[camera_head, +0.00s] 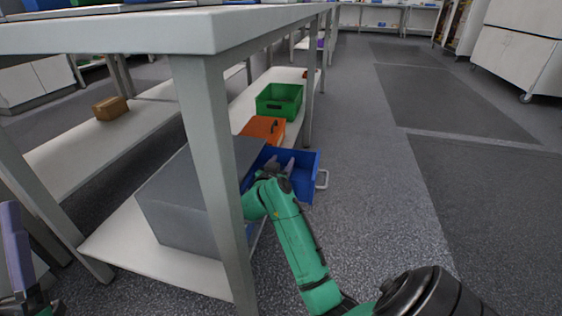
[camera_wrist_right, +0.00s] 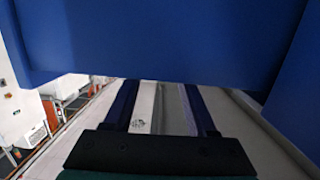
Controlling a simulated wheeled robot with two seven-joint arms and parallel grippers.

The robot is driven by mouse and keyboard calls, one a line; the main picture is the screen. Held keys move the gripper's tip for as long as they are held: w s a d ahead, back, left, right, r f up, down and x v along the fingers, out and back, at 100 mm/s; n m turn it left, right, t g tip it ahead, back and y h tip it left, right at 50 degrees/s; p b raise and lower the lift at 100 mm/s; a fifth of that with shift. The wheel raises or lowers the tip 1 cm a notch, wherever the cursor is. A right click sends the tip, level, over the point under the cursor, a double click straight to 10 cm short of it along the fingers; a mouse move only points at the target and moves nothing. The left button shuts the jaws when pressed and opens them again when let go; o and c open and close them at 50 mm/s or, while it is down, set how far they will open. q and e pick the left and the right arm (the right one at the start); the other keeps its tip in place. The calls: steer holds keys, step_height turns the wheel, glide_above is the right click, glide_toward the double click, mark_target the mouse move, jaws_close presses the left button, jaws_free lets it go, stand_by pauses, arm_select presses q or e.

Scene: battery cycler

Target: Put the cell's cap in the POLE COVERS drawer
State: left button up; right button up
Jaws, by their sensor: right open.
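A blue drawer (camera_head: 303,180) with a pale handle (camera_head: 322,180) is pulled out of a grey cabinet (camera_head: 180,205) on the bench's lower shelf. No label can be read on it. My right gripper (camera_head: 280,166) is open, its fingers over or inside the drawer; I cannot tell how deep. In the right wrist view, blue walls (camera_wrist_right: 165,45) fill the top, beyond the gripper (camera_wrist_right: 160,105). I see no cap or cell in either view. My left gripper (camera_head: 18,255) shows only partly at the left edge, and its jaw state is unclear.
The bench leg (camera_head: 212,170) stands close to my right arm. An orange box (camera_head: 263,128) and a green crate (camera_head: 279,102) sit behind the drawer. A brown box (camera_head: 110,108) lies on another low shelf. The floor (camera_head: 375,190) to the right is clear.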

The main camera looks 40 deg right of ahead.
arm_select(q)
steer(key=shift+n+g+y, duration=0.5)
steer(key=shift+g+y, duration=0.1)
steer(key=shift+g, duration=0.3)
steer(key=f, duration=0.1)
steer(key=w+f, duration=0.1)
steer(key=f, duration=0.1)
steer(key=d+f, duration=0.1)
steer(key=f, duration=0.1)
steer(key=shift+w+f, duration=0.25)
steer(key=shift+w, duration=0.1)
